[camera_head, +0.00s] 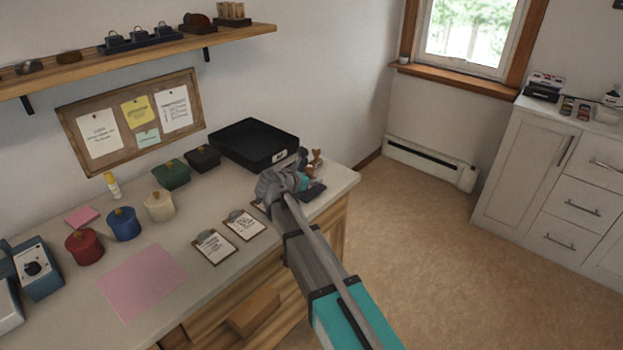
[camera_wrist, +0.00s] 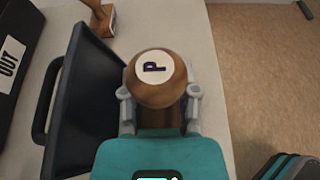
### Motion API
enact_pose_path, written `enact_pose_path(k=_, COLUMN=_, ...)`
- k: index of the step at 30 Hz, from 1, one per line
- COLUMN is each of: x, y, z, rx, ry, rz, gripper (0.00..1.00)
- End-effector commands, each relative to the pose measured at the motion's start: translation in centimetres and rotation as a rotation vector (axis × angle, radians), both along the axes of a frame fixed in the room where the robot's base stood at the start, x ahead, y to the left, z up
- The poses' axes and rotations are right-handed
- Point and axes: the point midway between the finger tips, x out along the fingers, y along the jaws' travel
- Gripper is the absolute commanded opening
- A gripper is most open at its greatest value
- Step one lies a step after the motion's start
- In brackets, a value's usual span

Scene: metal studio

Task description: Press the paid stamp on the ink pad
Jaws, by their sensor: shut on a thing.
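My gripper (camera_wrist: 160,106) is shut on a stamp with a round brown wooden knob (camera_wrist: 175,92), its white top marked with a purple "P". A dark navy ink pad case (camera_wrist: 84,88) lies just left of the stamp in the wrist view, with a loop-like edge on its left side. Its dark blue end (camera_head: 314,191) shows at the counter's right side in the head view. The stamp's base is hidden below the knob and gripper. I cannot tell whether it touches the pad. In the head view my gripper (camera_head: 284,178) hides the stamp.
A second wooden stamp (camera_wrist: 101,20) stands beyond the case. A black tray marked "OUT" (camera_wrist: 10,62) is to the left. Two clipboards (camera_head: 215,246) lie nearer on the counter (camera_head: 205,285), with a pink sheet (camera_head: 142,281) and several coloured pots (camera_head: 124,225). The floor right is clear.

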Motion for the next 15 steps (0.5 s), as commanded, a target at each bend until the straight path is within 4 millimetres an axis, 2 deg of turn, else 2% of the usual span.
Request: enact_pose_path(k=15, x=0.00, y=0.01, z=-0.33, rx=0.000, ry=0.000, rz=0.000, gripper=0.00)
